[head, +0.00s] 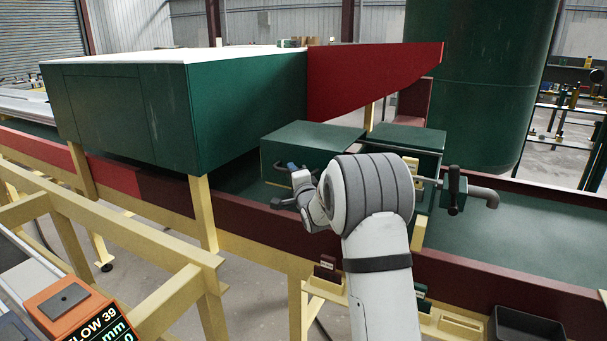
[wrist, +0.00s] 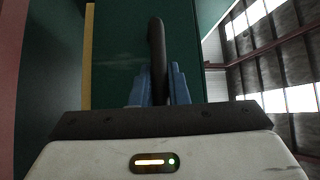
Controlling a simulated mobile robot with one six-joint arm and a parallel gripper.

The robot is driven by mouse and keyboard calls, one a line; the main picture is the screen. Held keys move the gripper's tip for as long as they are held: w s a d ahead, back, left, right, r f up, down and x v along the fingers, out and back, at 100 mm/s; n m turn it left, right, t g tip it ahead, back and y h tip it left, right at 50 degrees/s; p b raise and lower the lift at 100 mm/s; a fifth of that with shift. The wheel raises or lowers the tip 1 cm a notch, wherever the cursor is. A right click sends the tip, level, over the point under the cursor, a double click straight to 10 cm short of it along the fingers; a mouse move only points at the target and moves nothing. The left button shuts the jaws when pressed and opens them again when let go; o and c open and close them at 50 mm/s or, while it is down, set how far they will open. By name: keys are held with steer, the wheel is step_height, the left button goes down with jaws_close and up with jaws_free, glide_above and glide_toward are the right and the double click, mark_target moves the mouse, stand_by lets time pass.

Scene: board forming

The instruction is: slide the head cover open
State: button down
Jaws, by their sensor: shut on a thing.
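The head cover is most likely the green box (head: 305,135) on the line just beyond my arm. Its green face (wrist: 118,50) fills the middle of the wrist view. A dark curved handle (wrist: 156,40) stands in front of that face. My gripper (wrist: 154,82) has its blue fingers on both sides of the handle and is shut on it. In the head view my gripper (head: 287,168) is small, at the front of the box, and my arm hides part of the box's right side.
A second green box (head: 408,138) stands to the right, with a gap between the two. A rod with a dark handle (head: 453,190) sticks out right of it. A large green hood (head: 130,105) is at left. A dark red rail (head: 480,265) runs along the front.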

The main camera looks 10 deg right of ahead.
steer(key=c, duration=1.8)
jaws_free()
steer(key=shift+d, duration=0.15)
steer(key=o, duration=0.4)
steer(key=s+f+b, duration=0.1)
steer(key=s+b, duration=0.1)
steer(key=s, duration=0.5)
steer(key=shift+s+d, duration=0.3)
